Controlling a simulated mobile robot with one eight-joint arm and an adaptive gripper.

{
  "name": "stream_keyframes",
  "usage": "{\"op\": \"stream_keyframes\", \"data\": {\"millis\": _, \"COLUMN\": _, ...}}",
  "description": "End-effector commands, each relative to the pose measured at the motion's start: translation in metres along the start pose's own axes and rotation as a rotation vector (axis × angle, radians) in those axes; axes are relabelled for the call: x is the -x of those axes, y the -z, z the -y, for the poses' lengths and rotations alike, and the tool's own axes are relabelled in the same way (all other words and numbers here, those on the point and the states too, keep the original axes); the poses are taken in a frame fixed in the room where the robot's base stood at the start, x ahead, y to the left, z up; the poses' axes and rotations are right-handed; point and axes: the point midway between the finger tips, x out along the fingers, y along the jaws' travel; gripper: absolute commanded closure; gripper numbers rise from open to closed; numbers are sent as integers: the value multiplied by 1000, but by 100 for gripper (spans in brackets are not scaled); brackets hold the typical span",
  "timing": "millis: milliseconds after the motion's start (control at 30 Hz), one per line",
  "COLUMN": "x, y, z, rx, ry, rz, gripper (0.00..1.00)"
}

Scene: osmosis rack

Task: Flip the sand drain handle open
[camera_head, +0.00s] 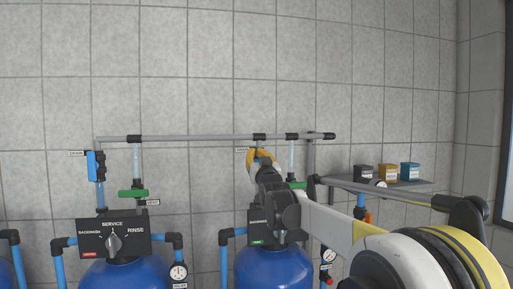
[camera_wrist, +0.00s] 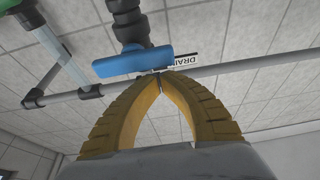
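In the wrist view a blue drain handle (camera_wrist: 130,63) lies crosswise on a dark valve body, next to a tag reading DRAIN (camera_wrist: 182,60). My gripper (camera_wrist: 159,74) has yellow fingers whose tips meet right at the handle's near edge. I cannot tell whether they touch it, and nothing clearly shows between them. In the head view my gripper (camera_head: 260,155) is up at the pipework above the right blue tank (camera_head: 272,268). My arm and gripper hide that tank's drain handle there. Another blue drain handle (camera_head: 92,165) stands upright above the left tank.
A grey horizontal pipe (camera_head: 200,137) runs behind my gripper. Green vent handles (camera_head: 132,193) sit on neighbouring pipes, and one (camera_wrist: 20,18) shows at the wrist view's corner. The left control panel (camera_head: 113,240) has a selector knob.

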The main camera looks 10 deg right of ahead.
Motion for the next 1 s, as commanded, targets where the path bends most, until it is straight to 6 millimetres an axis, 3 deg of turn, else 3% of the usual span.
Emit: {"op": "stream_keyframes", "data": {"millis": 1000, "x": 2, "y": -4, "z": 3, "rx": 100, "ry": 35, "rz": 0, "gripper": 100}}
